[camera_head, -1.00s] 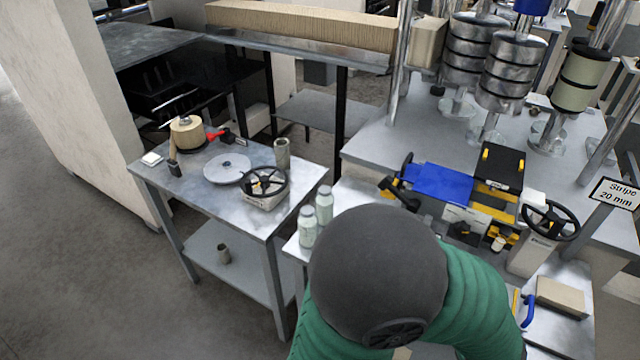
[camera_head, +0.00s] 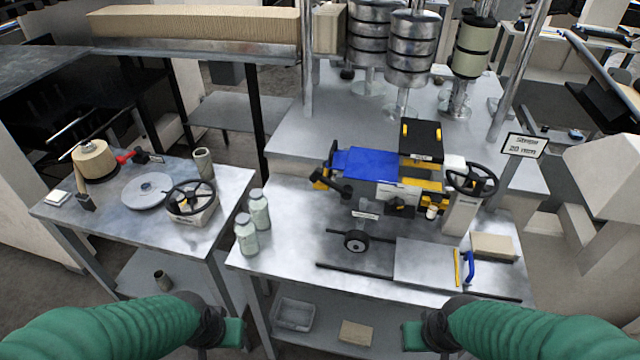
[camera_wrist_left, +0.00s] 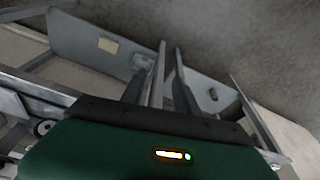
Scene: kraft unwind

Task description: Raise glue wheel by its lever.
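A small dark wheel with a pale hub (camera_head: 356,241), which looks like the glue wheel, sits low at the front of the machine on the metal table. A black lever-like arm (camera_head: 333,184) sticks out at the machine's left, beside the blue cover (camera_head: 374,172); I cannot tell whether it belongs to the wheel. My left gripper (camera_head: 233,333) and right gripper (camera_head: 412,335) are at the bottom of the head view, in front of the table and apart from the wheel and lever. Their finger openings are not clear. No wheel lever is identifiable in the left wrist view.
Two pale bottles (camera_head: 247,232) stand at the table's left edge. A black handwheel (camera_head: 472,181) and a plate with a blue handle (camera_head: 468,268) are at the right. A side table (camera_head: 110,219) stands left. Bare tabletop (camera_head: 300,225) lies left of the small wheel.

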